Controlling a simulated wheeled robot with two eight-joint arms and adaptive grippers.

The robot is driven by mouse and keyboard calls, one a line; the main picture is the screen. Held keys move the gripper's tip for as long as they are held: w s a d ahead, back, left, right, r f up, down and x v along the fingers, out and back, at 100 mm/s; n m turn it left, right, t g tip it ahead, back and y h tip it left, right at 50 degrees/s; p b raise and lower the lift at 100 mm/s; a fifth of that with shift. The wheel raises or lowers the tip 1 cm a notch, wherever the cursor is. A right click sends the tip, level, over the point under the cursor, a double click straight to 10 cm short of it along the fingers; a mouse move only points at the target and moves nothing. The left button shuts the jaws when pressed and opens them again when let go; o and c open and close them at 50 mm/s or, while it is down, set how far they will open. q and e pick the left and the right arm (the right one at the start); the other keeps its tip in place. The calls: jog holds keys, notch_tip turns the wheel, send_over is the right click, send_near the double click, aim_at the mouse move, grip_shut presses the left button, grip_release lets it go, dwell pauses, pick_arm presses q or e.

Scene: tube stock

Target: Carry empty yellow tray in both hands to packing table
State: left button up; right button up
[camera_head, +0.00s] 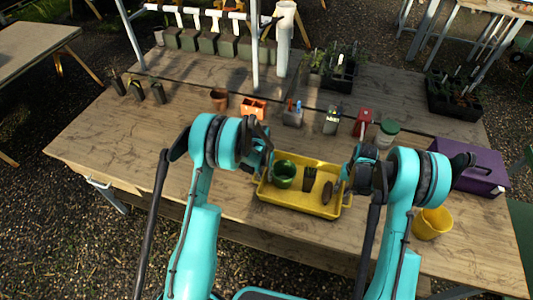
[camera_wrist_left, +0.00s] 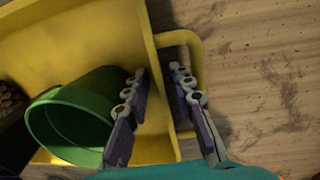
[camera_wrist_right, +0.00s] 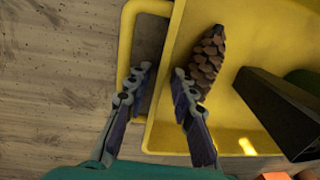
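The yellow tray (camera_head: 303,205) is on the wooden table in front of me. It is not empty: a green pot (camera_head: 284,174), a small black pot (camera_head: 310,179) and a pine cone (camera_head: 327,192) are in it. My left gripper (camera_wrist_left: 158,70) is open at the tray's left end, one finger inside the tray and one over the left handle (camera_wrist_left: 198,62). My right gripper (camera_wrist_right: 161,70) is open at the right end, one finger by the right handle (camera_wrist_right: 124,55) and one inside beside the pine cone. I cannot tell whether fingers touch the tray.
A yellow bucket (camera_head: 432,223) and a purple box (camera_head: 470,167) stand on the right. An orange holder (camera_head: 253,108), a terracotta pot (camera_head: 219,98) and a green-lidded jar (camera_head: 387,133) stand behind the tray. Another table (camera_head: 30,50) is at far left.

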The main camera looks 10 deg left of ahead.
pick_arm(q)
jog(key=o, duration=0.8)
notch_tip(320, 180, up, 8)
jog(key=shift+a, duration=0.35)
pick_arm(e)
jog(key=shift+o, duration=0.5)
jog(key=o, duration=0.8)
jog(key=shift+c, duration=0.2)
